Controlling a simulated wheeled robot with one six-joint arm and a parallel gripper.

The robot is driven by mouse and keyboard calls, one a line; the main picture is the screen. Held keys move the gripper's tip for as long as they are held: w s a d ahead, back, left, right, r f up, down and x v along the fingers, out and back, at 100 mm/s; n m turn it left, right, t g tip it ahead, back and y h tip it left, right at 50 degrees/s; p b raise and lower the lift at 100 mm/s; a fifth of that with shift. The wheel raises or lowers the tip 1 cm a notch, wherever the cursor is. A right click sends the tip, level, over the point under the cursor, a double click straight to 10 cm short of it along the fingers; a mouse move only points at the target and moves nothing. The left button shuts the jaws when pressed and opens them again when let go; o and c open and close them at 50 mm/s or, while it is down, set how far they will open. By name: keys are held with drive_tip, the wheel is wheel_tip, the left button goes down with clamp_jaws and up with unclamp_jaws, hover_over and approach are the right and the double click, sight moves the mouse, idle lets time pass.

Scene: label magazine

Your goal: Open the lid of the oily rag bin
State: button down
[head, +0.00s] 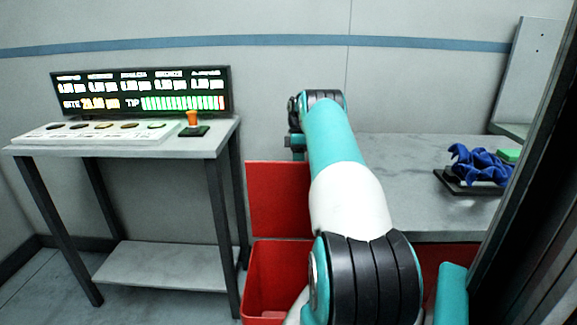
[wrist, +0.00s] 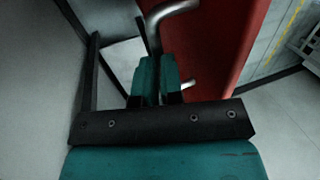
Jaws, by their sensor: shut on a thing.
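The red oily rag bin (head: 262,285) stands between the two tables, and its open top shows left of my arm. Its red lid (head: 278,205) stands raised, about upright, behind the opening. In the wrist view the lid (wrist: 215,40) is a red panel at upper right with a bent metal handle (wrist: 172,12). My gripper (wrist: 158,72) has its teal fingers close together and shut on the handle. In the head view my arm hides most of the gripper and the right part of the bin.
A grey table (head: 185,148) on the left carries a lit display (head: 142,92) and an orange-knobbed lever (head: 194,124). The grey table (head: 400,190) on the right holds blue rags (head: 480,164) on a dark tray. A dark post edges the right.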

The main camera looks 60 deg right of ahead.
drive_tip(key=f, duration=0.3)
drive_tip(key=shift+s+a+f+y, duration=0.15)
drive_tip(key=shift+a+f+y, duration=0.05)
drive_tip(key=shift+y, duration=0.1)
drive_tip(key=c, duration=1.2)
unclamp_jaws()
drive_tip(key=shift+o, duration=0.2)
drive_tip(key=shift+r, duration=0.1)
wheel_tip(320, 180, up, 23)
drive_tip(key=p, duration=1.9)
drive_tip(key=shift+w+d+f, duration=0.2)
drive_tip(key=shift+d, duration=0.1)
drive_tip(key=shift+w, duration=0.1)
